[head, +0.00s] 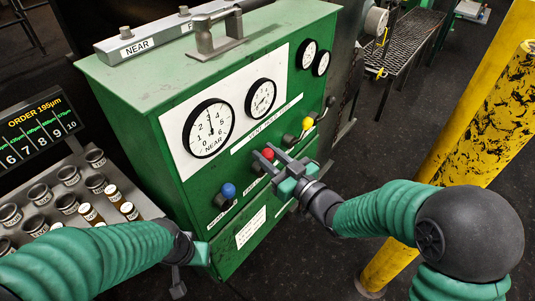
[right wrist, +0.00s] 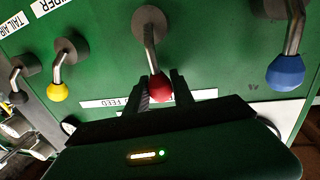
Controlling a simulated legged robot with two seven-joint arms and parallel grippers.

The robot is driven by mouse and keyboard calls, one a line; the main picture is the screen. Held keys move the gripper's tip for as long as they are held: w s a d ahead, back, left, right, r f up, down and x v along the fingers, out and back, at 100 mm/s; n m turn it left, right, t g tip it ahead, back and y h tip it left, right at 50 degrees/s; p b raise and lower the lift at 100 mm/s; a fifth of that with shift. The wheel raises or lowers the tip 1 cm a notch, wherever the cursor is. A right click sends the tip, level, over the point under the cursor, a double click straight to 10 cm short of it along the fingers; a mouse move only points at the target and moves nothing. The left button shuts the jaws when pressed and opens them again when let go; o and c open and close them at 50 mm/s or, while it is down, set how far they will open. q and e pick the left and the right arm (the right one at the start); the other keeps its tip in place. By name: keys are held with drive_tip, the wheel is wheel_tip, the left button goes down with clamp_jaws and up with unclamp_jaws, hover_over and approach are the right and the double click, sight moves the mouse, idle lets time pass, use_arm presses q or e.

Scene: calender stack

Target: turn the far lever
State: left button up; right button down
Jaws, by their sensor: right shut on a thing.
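A green machine cabinet (head: 130,110) carries a row of levers on its front. The blue-knobbed lever (head: 229,190) is nearest, then the red-knobbed lever (head: 268,153), the yellow-knobbed lever (head: 307,123) and a black-knobbed lever (head: 330,101) farthest along. My right gripper (head: 263,161) is shut on the red knob, which shows between the fingers in the right wrist view (right wrist: 159,88). That view also shows the yellow knob (right wrist: 57,92) and blue knob (right wrist: 285,73), both untouched. My left gripper (head: 188,275) hangs low before the cabinet, away from the levers; its opening is unclear.
Gauges marked NEAR (head: 208,128) and FAR (head: 260,97) sit above the levers. A rack of cups and vials (head: 85,190) stands left below an order screen (head: 35,130). Yellow posts (head: 490,120) stand to the right. Dark floor between is clear.

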idle(0.9)
drive_tip(key=s+n+b, duration=0.1)
drive_tip(key=n+b, duration=0.1)
drive_tip(key=b, duration=0.1)
drive_tip(key=s+a+f+n+b, duration=0.1)
drive_tip(key=n+b, duration=0.1)
drive_tip(key=b, duration=0.2)
drive_tip(key=s+a+n+y+b, duration=0.1)
drive_tip(key=n+b, duration=0.1)
drive_tip(key=b, duration=0.2)
drive_tip(key=shift+s+a+f+n+t, duration=0.1)
drive_tip(key=shift+a+f+n+t, duration=0.1)
drive_tip(key=shift+f+n+t, duration=0.15)
drive_tip(key=shift+s+a+f+n+y+b, duration=0.15)
drive_tip(key=shift+s+a+n+y+b, duration=0.2)
drive_tip(key=shift+n+b, duration=0.6)
drive_tip(key=shift+d, duration=0.1)
drive_tip(key=c, duration=1.1)
unclamp_jaws()
